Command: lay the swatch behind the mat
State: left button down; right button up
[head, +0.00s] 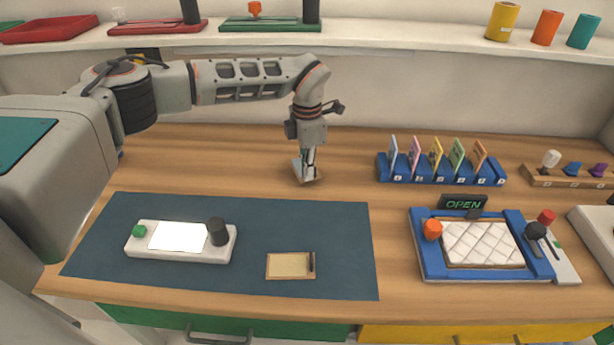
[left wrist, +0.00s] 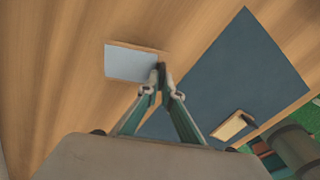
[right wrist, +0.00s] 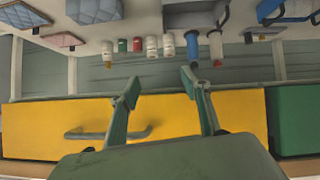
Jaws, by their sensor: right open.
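The swatch (head: 298,171) is a small pale square behind the dark blue mat (head: 335,235), at the middle of the wooden counter. In the left wrist view the swatch (left wrist: 128,62) looks grey-blue and lies clear of the mat (left wrist: 240,75). My left gripper (head: 309,174) points down over it. In the left wrist view its fingertips (left wrist: 161,78) are together at the swatch's edge and appear to pinch it. I cannot tell whether the swatch rests fully on the wood. My right gripper (right wrist: 157,80) is open and empty, in front of a yellow drawer (right wrist: 220,110).
On the mat are a white device (head: 200,255) with a black knob and a tan notepad (head: 288,265). To the right stand a blue card rack (head: 440,175), an OPEN sign (head: 463,203) and a blue-framed quilted pad (head: 480,244). Bare wood lies left of the swatch.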

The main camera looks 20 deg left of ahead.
pick_arm(q)
jog(key=shift+f, duration=1.3)
jog(key=shift+f, duration=0.1)
jog(key=c, duration=2.2)
grip_release()
jog(key=shift+c, duration=0.2)
notch_tip(320, 180, up, 12)
jog(key=shift+r+b, duration=0.1)
jog(key=shift+b, duration=0.25)
jog(key=shift+s, duration=0.1)
